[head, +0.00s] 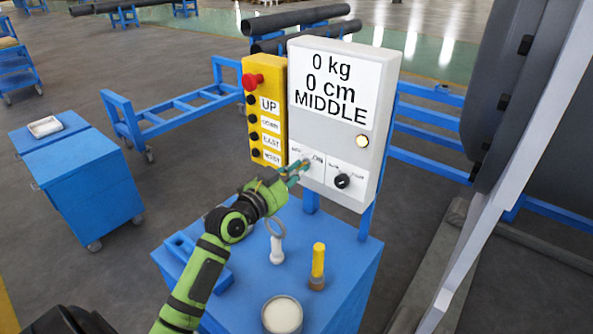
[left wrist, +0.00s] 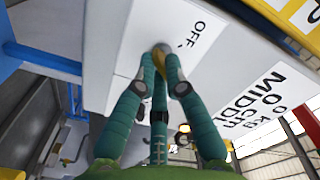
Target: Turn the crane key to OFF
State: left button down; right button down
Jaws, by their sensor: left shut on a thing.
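The grey control box (head: 385,85) stands upright on the blue cart; its screen reads 0 kg, 0 cm, MIDDLE. My left gripper (head: 298,168) reaches the left switch panel low on the box's face. In the left wrist view its teal fingers (left wrist: 162,64) are shut on the brass-coloured key (left wrist: 159,57) at the panel. An OFF label (left wrist: 198,33) shows beside the fingertips. The fingers hide most of the key, so I cannot tell its exact angle. A round lamp (head: 362,142) on the box glows pale yellow. My right gripper is not in view.
A black knob (head: 342,181) sits right of the key panel. The yellow button box (head: 265,120) with a red stop button (head: 253,81) adjoins on the left. A ring-topped white piece (head: 276,245), a yellow marker (head: 318,262) and a round tin (head: 282,315) stand on the blue cart below.

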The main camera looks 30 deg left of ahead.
pick_arm(q)
jog(key=n+p, duration=0.1)
jog(key=n, duration=0.3)
jog(key=n+p, duration=0.2)
jog(key=n, duration=0.2)
jog(key=shift+r+n, duration=0.2)
jog(key=shift+n, duration=0.2)
jog(key=n+p, duration=0.1)
jog(key=n, duration=0.3)
jog(key=shift+n+p, duration=0.65)
jog(key=shift+n, duration=1.15)
jog(key=c, duration=1.3)
grip_release()
